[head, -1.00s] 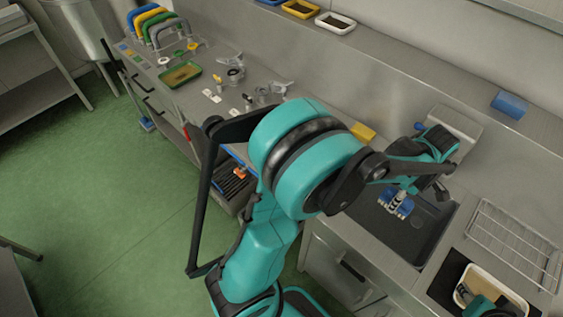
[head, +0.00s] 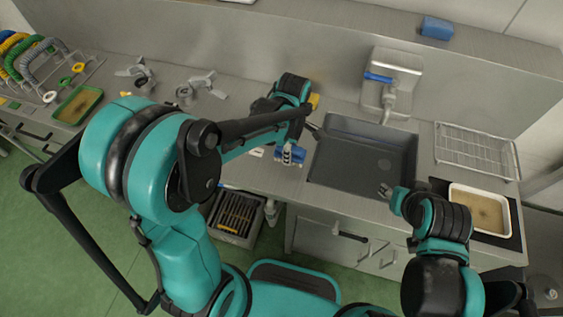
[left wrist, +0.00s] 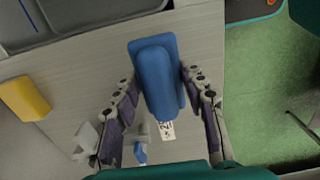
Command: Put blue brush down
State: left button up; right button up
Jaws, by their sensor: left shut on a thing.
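The blue brush (head: 291,157) is in my left gripper (head: 290,146), over the counter just left of the sink in the head view. In the left wrist view the blue brush (left wrist: 156,72) lies between the two dark fingers of the left gripper (left wrist: 158,84), which are shut on its sides. I cannot tell whether the brush touches the counter. My right gripper (head: 386,191) is over the front right part of the sink, well apart from the brush; it is too small to tell open from shut.
The dark sink (head: 350,160) lies right of the brush. A yellow block (left wrist: 25,97) is on the counter near it. A small printed card (left wrist: 168,130) lies by the brush. A wire rack (head: 470,150) and a cream tray (head: 480,192) stand right of the sink.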

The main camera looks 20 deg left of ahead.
pick_arm(q)
jog(key=shift+s+a+f, duration=0.2)
jog(key=shift+a+f, duration=0.2)
jog(key=shift+a, duration=0.1)
jog(key=shift+s+a+f, duration=0.2)
jog(key=shift+a+f, duration=0.2)
jog(key=shift+a, duration=0.1)
notch_tip(320, 180, down, 4)
jog(key=shift+b, duration=1.05)
jog(key=shift+r, duration=0.1)
jog(key=shift+f, duration=0.2)
jog(key=o, duration=1.2)
jog(key=shift+r, duration=0.1)
